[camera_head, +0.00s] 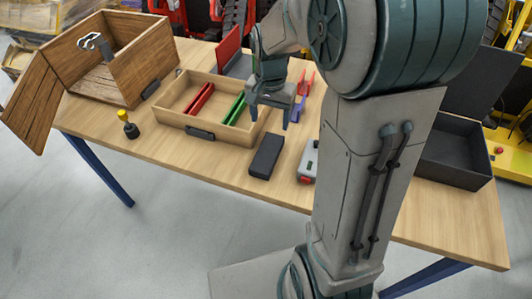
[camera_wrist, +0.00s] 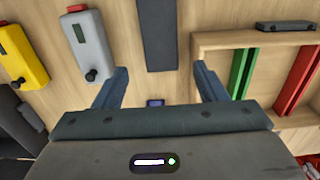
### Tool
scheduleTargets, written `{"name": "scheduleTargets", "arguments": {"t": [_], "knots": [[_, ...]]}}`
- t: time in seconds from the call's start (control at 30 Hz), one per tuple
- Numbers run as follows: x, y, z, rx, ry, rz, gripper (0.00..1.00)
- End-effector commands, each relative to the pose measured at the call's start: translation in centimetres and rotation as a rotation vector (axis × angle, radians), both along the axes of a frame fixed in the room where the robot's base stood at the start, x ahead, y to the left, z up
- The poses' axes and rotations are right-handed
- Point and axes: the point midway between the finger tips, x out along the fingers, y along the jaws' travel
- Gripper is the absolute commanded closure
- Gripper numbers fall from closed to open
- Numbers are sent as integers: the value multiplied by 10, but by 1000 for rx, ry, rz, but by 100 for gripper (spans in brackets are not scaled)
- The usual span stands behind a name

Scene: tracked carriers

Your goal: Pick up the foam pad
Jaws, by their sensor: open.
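The foam pad looks to be the dark grey flat block (camera_head: 267,155) lying on the wooden table, in front of the right end of the shallow tray. In the wrist view the dark pad (camera_wrist: 157,35) runs up from between the finger ends to the top edge, which cuts it off. My gripper (camera_head: 269,117) is open and empty, above the table just behind the pad. In the wrist view its fingers (camera_wrist: 160,72) stand apart on either side of the pad's near end, touching nothing that I can see.
The wooden tray (camera_head: 168,122) with red and green bars stands left of my gripper. A grey device (camera_head: 308,160) lies right of the pad; a yellow device (camera_wrist: 20,50) lies beyond it. An open wooden box (camera_head: 150,62), a yellow-handled tool (camera_head: 129,126) and a black box (camera_head: 455,172) are farther off.

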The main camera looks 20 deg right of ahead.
Motion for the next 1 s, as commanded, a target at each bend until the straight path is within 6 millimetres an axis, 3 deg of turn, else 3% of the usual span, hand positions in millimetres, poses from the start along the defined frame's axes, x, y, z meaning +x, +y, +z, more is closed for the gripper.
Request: {"name": "scheduleTargets", "arguments": {"t": [0.1,0.3,0.53,0.8,1.0], "knots": [[-2,0,-28,1,6,2,35],[-2,1,-59,0,4,3,35],[-3,2,-75,0,4,5,35],[-7,5,-114,0,4,4,35],[-6,5,-119,1,1,4,35]]}}
